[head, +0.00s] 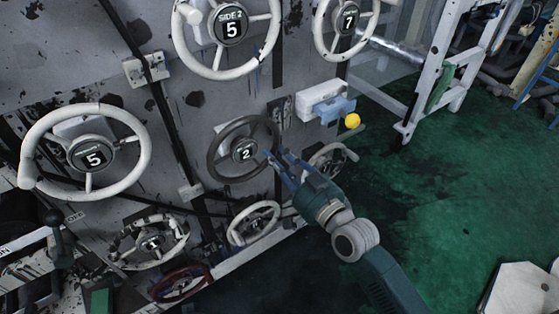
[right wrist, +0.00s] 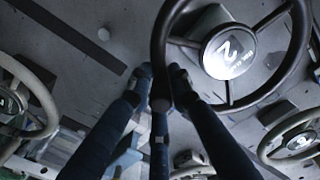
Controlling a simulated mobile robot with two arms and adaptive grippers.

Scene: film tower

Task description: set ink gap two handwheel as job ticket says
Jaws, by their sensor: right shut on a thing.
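A dark handwheel (head: 243,152) with a "2" on its hub sits on the grey machine panel in the middle of the head view. The small words on its hub are too small to read. My right gripper (head: 274,158) reaches it from the lower right and is shut on the right side of its rim. In the right wrist view, the fingers (right wrist: 163,84) stand on both sides of the dark handwheel's rim (right wrist: 156,48), with the "2" hub to the right. My left gripper is not in view. I cannot make out a job ticket.
White handwheels marked "5" (head: 230,26), "7" (head: 348,20) and "5" (head: 90,155) surround it, with several smaller wheels below. Green floor (head: 450,190) lies open at right.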

